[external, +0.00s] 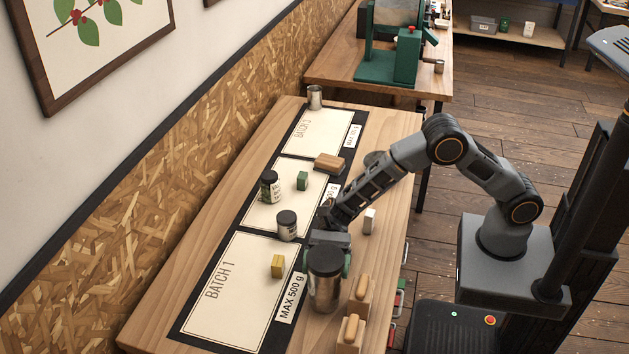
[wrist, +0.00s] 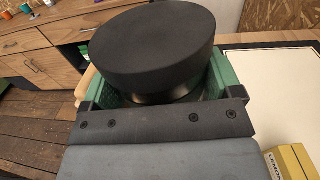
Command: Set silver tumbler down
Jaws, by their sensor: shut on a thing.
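The silver tumbler (external: 324,292) has a shiny metal body and a wide black lid. My gripper (external: 327,256) is shut on its body, with green finger pads on either side. In the wrist view the black lid (wrist: 152,45) fills the top middle, between the green pads of my gripper (wrist: 155,90). The tumbler looks upright, at the right of the Batch 1 panel (external: 225,315), near the wooden holders. Its base shows no clear contact with the table, so I cannot tell whether it touches.
A yellow box (external: 278,266) stands on the Batch 1 panel. A grey black-lidded jar (external: 287,226), a dark jar (external: 269,187) and a green box (external: 302,181) stand beyond. Wooden holders (external: 352,330) are close right of the tumbler. Most of the Batch 1 panel is clear.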

